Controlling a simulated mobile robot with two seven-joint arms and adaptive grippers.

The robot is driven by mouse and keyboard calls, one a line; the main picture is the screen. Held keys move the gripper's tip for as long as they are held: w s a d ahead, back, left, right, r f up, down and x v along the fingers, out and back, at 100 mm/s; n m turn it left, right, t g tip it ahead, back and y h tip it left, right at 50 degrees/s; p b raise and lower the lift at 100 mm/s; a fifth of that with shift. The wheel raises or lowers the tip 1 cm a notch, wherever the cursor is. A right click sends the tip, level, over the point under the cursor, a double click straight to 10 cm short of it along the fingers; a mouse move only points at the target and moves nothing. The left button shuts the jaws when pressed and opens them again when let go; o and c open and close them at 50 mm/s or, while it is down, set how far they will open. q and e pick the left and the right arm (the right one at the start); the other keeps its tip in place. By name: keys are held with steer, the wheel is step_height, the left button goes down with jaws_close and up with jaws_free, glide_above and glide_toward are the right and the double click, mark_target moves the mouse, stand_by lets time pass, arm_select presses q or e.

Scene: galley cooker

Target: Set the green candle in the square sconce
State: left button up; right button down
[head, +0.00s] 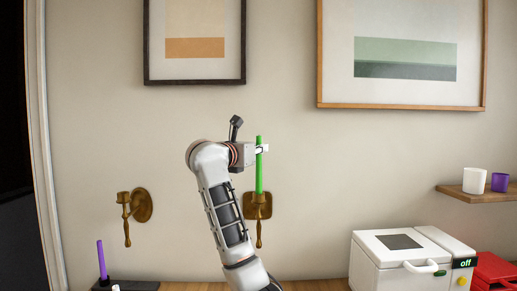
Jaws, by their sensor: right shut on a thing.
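My right gripper (261,149) is shut on the upper part of the green candle (259,175). The candle is upright. Below it on the wall is the brass square sconce (258,212), with a squarish back plate and a stem hanging down. The candle's lower end meets the top of the sconce's cup in the picture; I cannot tell whether it is inside the cup or just above or in front of it. My left gripper is not in view.
A brass sconce with a round plate (144,204) hangs to the left, empty. A purple candle (102,260) stands at lower left. A white cooker (390,262) and red box (493,270) stand at lower right, below a shelf (465,195) with cups. Framed pictures hang above.

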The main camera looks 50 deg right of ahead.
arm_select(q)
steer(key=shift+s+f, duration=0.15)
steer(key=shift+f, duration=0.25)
arm_select(e)
steer(key=shift+f, duration=0.55)
steer(key=c, duration=1.4)
jaws_free()
steer(key=shift+a, duration=0.15)
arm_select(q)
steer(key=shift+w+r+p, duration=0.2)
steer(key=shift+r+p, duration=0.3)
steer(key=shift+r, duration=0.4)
arm_select(e)
steer(key=shift+s+a, duration=0.3)
steer(key=shift+a, duration=1.3)
steer(key=shift+s+a, duration=0.35)
steer(key=shift+a, duration=1.25)
steer(key=shift+s+a, duration=0.3)
steer(key=shift+a, duration=1.3)
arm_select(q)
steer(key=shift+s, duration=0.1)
arm_select(e)
steer(key=shift+a, duration=0.15)
